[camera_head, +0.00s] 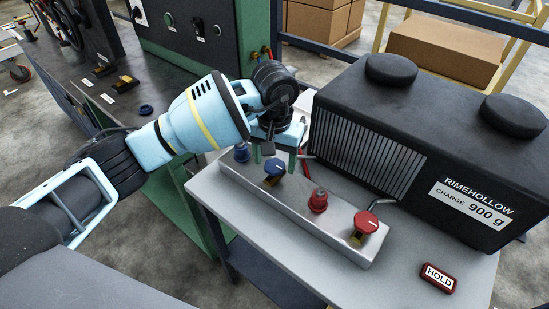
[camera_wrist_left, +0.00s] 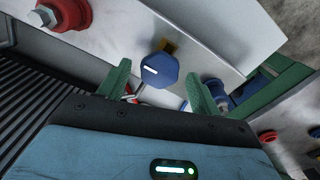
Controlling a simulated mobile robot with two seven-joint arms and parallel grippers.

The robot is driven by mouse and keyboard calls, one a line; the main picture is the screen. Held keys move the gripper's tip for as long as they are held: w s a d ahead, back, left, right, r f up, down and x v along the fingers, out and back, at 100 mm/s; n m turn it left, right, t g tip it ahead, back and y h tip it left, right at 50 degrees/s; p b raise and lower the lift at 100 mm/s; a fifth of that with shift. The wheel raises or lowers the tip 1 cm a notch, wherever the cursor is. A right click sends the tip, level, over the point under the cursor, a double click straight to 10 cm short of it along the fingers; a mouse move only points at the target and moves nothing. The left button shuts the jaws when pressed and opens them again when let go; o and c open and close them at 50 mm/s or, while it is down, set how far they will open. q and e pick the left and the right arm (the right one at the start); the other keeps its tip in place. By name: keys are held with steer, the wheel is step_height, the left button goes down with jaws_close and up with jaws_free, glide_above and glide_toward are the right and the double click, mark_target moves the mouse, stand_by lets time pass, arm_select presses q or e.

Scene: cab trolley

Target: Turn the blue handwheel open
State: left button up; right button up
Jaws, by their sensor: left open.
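The blue handwheel (camera_head: 275,167) sits on the metal manifold block (camera_head: 296,207), near its far end. It also shows in the left wrist view (camera_wrist_left: 159,70), with a white bar mark on its face and a brass-coloured part beside it. My left gripper (camera_head: 275,157) is open, with its green fingers just above and behind the wheel in the head view. In the wrist view the fingers (camera_wrist_left: 158,76) lie to either side of the wheel's lower part, with gaps on both sides. I cannot tell the exact height between them. My right gripper is not in view.
A red handwheel (camera_head: 366,222) and a red fitting (camera_head: 318,201) stand on the same block; a blue fitting (camera_head: 241,153) is at its far end. A black machine (camera_head: 430,130) stands behind. A red HOLD tag (camera_head: 438,278) lies on the grey trolley top (camera_head: 400,270).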

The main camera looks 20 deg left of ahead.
arm_select(q)
steer(key=shift+f, duration=0.2)
steer(key=shift+c, duration=0.2)
steer(key=c, duration=0.9)
